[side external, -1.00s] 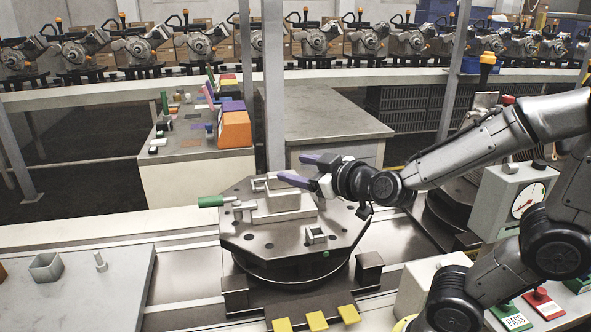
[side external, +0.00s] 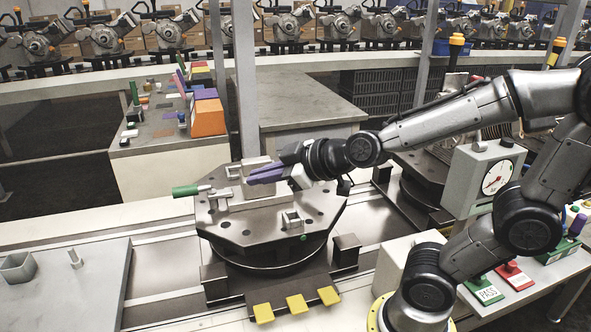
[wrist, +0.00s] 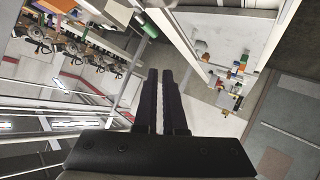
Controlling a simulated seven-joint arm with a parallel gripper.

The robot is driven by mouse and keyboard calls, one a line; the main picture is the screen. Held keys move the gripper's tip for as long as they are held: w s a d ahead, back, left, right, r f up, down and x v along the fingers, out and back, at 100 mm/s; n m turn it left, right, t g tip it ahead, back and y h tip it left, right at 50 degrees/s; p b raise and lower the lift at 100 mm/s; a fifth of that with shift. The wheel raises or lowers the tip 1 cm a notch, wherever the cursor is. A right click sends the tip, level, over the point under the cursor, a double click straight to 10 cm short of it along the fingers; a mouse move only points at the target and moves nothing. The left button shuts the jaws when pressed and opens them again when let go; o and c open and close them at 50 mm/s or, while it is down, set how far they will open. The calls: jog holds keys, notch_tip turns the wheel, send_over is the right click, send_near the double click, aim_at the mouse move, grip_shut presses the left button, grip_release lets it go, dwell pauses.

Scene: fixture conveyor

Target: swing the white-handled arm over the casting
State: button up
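The fixture plate (side external: 225,232) stands on a dark turntable in the middle of the side view. A grey metal block (side external: 262,194), which looks like the casting, sits on it with metal brackets around it. A green handle (side external: 185,190) sticks out at the plate's left; a green cylinder (wrist: 149,28) shows ahead of my fingers in the wrist view. I cannot make out a white handle for certain; my gripper hides part of the fixture. My gripper (side external: 250,175) points left above the block, its purple fingers close together. The wrist view shows a thin empty gap between them.
A small square socket (side external: 291,220) is on the plate's front, with yellow tabs (side external: 297,303) below. A grey table (side external: 62,290) is at left. A gauge box (side external: 485,180) stands at right. A bench with an orange bin (side external: 208,118) is behind.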

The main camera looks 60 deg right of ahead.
jog(key=n+g, duration=0.1)
jog(key=a+f+n+g, duration=0.1)
jog(key=n+g+y, duration=0.1)
jog(key=shift+w+a+f+n, duration=0.25)
jog(key=shift+a+f+n, duration=0.15)
grip_shut()
jog(key=w+d+n+g+h, duration=0.2)
jog(key=d+n+g+h, duration=0.45)
jog(key=d+g, duration=0.6)
jog(key=shift+m+h, duration=0.25)
jog(key=shift+h, duration=0.5)
jog(key=d+f, duration=0.2)
jog(key=f, duration=0.1)
jog(key=d+f, duration=0.6)
jog(key=shift+w+f, duration=0.2)
jog(key=shift+s+d+f, duration=0.15)
jog(key=shift+s+d, duration=0.05)
jog(key=shift+d, duration=0.4)
jog(key=shift+s+d+f, duration=0.15)
jog(key=shift+s+d, duration=0.05)
jog(key=shift+d, duration=0.4)
jog(key=shift+s+d+f, duration=0.2)
jog(key=shift+s+d, duration=0.1)
jog(key=shift+d, duration=0.45)
